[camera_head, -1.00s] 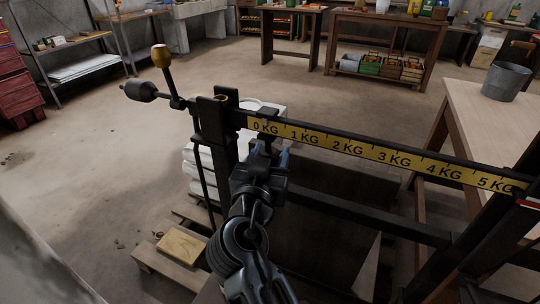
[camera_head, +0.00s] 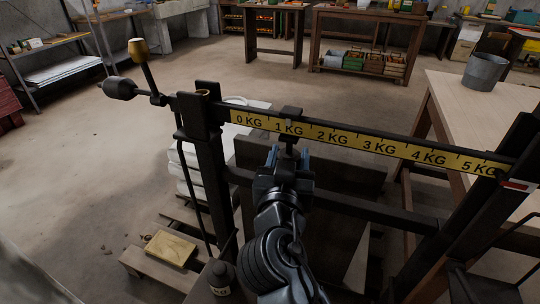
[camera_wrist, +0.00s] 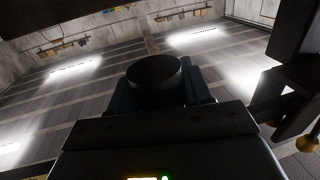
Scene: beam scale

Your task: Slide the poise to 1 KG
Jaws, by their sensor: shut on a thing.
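The scale's beam carries a yellow strip (camera_head: 380,147) marked from 0 KG at the left to 5 KG at the right. In the wrist view, the poise's dark round end (camera_wrist: 155,69) sits between the fingers.
A brass-topped lever (camera_head: 137,50) and a dark counterweight (camera_head: 120,88) are at the beam's left end. The upright post (camera_head: 207,150) stands left of my arm. A wooden table (camera_head: 460,110) with a bucket (camera_head: 483,71) is at the right. The beam right of the poise is clear.

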